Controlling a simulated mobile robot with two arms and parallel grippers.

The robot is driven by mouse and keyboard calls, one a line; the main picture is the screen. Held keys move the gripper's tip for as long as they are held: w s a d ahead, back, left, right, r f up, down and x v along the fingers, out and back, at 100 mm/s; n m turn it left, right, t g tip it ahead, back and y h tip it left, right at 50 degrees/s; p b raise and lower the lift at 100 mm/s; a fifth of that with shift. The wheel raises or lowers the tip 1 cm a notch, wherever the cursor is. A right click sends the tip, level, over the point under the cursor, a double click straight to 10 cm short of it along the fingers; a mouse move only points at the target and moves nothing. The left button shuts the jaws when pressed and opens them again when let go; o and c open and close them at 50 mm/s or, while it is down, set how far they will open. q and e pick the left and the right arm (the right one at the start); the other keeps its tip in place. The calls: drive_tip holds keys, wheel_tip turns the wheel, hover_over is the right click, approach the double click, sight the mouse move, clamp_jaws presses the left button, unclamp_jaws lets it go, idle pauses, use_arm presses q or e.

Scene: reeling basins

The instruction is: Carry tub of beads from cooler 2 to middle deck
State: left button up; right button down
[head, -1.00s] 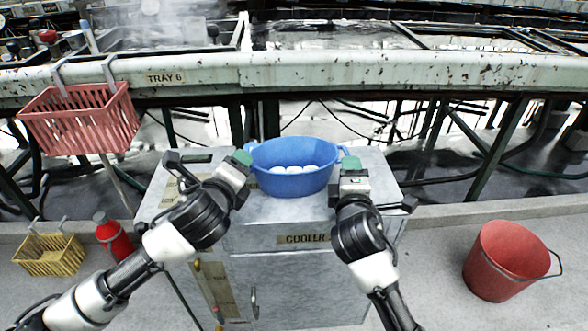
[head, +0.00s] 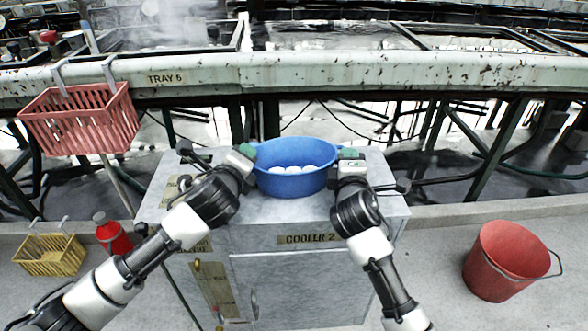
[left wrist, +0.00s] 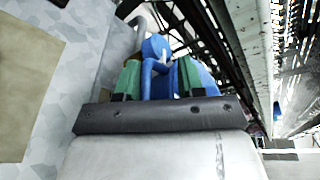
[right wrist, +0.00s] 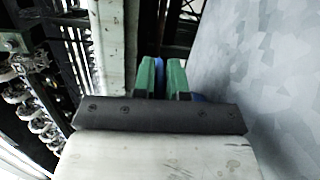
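The tub of beads (head: 292,184) is a blue oval tub with white rounded pieces inside, resting on top of cooler 2 (head: 262,214). My left gripper (head: 247,153) is at its left handle. In the left wrist view its green fingers (left wrist: 158,80) stand apart on either side of the blue handle (left wrist: 152,50), with a gap. My right gripper (head: 349,156) is at the right handle. In the right wrist view its green fingers (right wrist: 164,78) are close together with a thin strip of the blue handle between them. The middle deck cannot be identified.
Behind the cooler runs a pale rusty rail (head: 330,72) labelled tray 6. A pink basket (head: 80,120) hangs from it at left. A yellow basket (head: 50,255) and red bottle (head: 113,236) are at lower left. A red bucket (head: 500,262) stands on the floor at right.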

use_arm(q)
drive_tip(key=shift+a+f, duration=0.1)
drive_tip(key=shift+f, duration=0.15)
drive_tip(key=shift+c, duration=0.9)
drive_tip(key=shift+r, duration=0.1)
